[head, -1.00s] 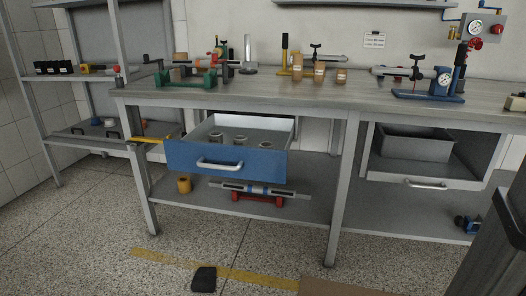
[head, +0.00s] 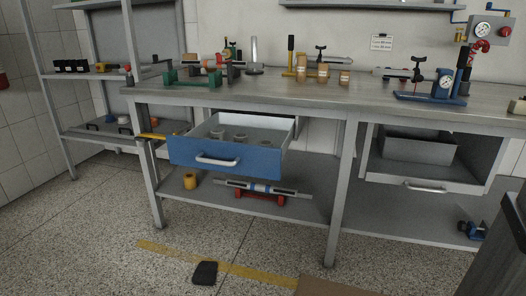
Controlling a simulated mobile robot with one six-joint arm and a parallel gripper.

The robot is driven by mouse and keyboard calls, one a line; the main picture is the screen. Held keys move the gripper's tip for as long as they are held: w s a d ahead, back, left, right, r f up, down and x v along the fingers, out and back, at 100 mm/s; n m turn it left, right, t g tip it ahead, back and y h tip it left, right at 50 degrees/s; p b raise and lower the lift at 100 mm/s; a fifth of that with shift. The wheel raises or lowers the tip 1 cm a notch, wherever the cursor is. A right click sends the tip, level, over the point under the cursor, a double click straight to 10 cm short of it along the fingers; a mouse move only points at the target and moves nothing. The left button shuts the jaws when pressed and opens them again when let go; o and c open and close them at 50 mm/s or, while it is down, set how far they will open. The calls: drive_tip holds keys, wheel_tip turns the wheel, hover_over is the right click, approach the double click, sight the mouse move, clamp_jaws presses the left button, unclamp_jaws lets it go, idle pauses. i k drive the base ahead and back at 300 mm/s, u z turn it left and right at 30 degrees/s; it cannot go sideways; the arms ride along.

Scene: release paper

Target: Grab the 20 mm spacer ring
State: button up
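The blue-fronted drawer (head: 262,160) under the workbench stands pulled open. Inside it are a few small grey ring-like pieces, one at the left (head: 217,132) and one near the middle (head: 240,136). They are too small to tell their sizes, so I cannot say which is the 20 mm spacer ring. The drawer front hides part of its floor. My gripper is not in view.
The workbench (head: 300,94) carries a green fixture (head: 190,78), several tan cylinders (head: 323,74) and a blue gauge stand (head: 432,97). A grey bin (head: 418,148) sits in an open compartment at right. A black object (head: 205,272) lies on the otherwise mostly clear floor.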

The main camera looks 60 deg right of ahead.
sight(265, 142)
drive_tip(key=k, duration=1.3)
drive_tip(key=z, duration=0.15)
drive_tip(key=i, duration=0.7)
drive_tip(key=z, duration=0.05)
